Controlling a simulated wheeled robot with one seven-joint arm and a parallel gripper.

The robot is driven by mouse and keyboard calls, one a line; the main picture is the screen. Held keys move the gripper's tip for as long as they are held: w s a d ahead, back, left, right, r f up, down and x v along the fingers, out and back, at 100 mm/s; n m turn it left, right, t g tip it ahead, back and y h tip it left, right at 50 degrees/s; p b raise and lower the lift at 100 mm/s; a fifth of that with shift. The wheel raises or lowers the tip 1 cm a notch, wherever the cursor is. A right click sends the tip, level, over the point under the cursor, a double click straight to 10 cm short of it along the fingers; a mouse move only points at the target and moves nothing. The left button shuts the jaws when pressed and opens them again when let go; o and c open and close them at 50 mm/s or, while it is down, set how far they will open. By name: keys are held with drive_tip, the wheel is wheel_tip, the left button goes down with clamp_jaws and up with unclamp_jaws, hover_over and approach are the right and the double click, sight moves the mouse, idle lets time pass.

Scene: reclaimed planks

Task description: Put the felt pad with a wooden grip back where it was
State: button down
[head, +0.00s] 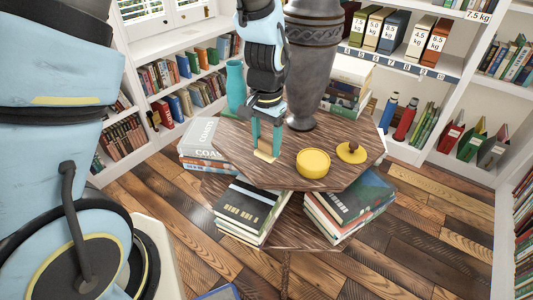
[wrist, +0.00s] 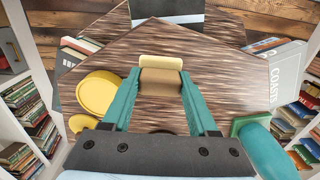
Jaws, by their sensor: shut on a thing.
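My gripper (head: 266,147) is over the wooden table (head: 240,140), fingers down, shut on the felt pad with a wooden grip (head: 264,157). In the wrist view the brown wooden grip (wrist: 160,82) sits between the two teal fingers, with the pad's cream edge showing just beyond it. The pad is at or just above the tabletop; I cannot tell whether it touches. A yellow pot (head: 313,164) stands to the right of my gripper, and a yellow lid with a knob (head: 351,153) lies beyond it. The pot also shows in the wrist view (wrist: 97,93).
A large dark urn (head: 312,60) and a teal vase (head: 236,85) stand toward the back. Book stacks (head: 251,210) sit on a lower level around the top. Bookshelves (head: 180,45) line the walls. Bare tabletop lies around the pad.

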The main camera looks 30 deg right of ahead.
sight(266, 151)
drive_tip(key=shift+f, duration=1.95)
drive_tip(key=shift+f, duration=0.2)
drive_tip(key=shift+c, duration=0.9)
unclamp_jaws()
drive_tip(key=shift+r, duration=0.15)
wheel_tip(266, 151, up, 12)
drive_tip(key=shift+r+b, duration=0.1)
drive_tip(key=shift+b, duration=0.6)
